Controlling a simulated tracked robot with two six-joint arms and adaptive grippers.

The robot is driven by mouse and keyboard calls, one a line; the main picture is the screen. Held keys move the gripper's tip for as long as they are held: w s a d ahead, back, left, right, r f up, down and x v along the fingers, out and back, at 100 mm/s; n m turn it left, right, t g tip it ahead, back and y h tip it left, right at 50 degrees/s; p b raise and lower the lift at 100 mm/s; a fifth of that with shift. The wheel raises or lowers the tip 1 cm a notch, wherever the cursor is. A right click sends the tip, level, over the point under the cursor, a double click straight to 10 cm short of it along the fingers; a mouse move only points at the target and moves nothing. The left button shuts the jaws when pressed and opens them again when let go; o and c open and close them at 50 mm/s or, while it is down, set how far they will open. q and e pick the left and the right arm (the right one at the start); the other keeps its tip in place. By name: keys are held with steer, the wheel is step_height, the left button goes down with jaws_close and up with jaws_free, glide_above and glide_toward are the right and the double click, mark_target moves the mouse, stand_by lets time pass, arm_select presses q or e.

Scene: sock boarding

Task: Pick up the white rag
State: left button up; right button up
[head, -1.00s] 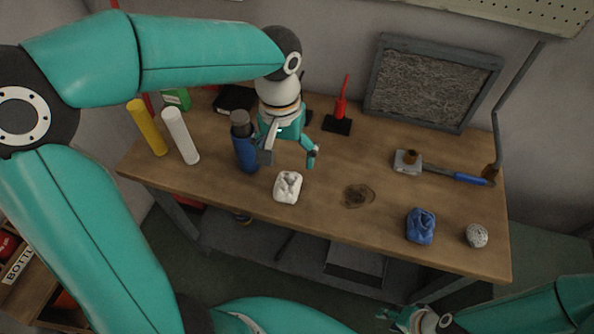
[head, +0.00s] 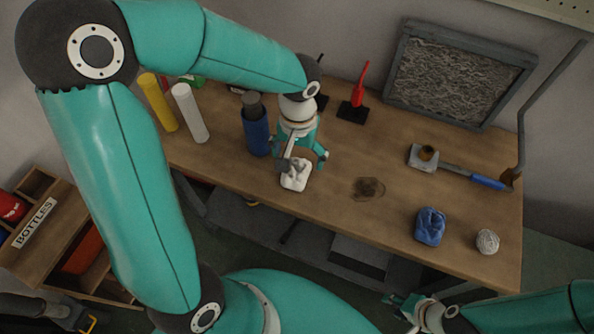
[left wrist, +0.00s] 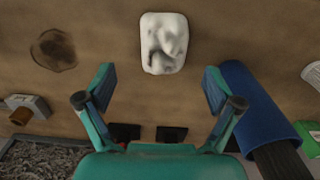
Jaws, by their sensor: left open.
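The white rag (head: 295,178) lies crumpled near the front edge of the workbench, and it shows in the left wrist view (left wrist: 164,43) at the top middle. My left gripper (head: 304,160) is open just above and behind the rag, partly covering its back in the head view. In the left wrist view, the open fingers of my left gripper (left wrist: 158,78) are spread to either side, with the rag beyond their tips and nothing between them. My right gripper (head: 404,306) is off the bench's front edge; its jaw opening is unclear.
A blue cylinder (head: 256,135) stands close left of my left gripper. White (head: 190,113) and yellow (head: 158,103) cylinders stand further left. A dark stain (head: 368,189) is right of the rag. A blue rag (head: 430,227) and a grey ball (head: 488,242) lie at the right.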

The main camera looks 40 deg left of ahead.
mark_target(297, 167)
arm_select(q)
steer(key=shift+a+f, duration=0.15)
steer(key=shift+f, duration=2.55)
steer(key=shift+s, duration=0.1)
steer(key=shift+c, duration=0.3)
steer(key=c, duration=1.2)
steer(key=shift+o, duration=0.2)
steer(key=shift+r, duration=0.1)
step_height(297, 167, up, 20)
steer(key=p, duration=0.1)
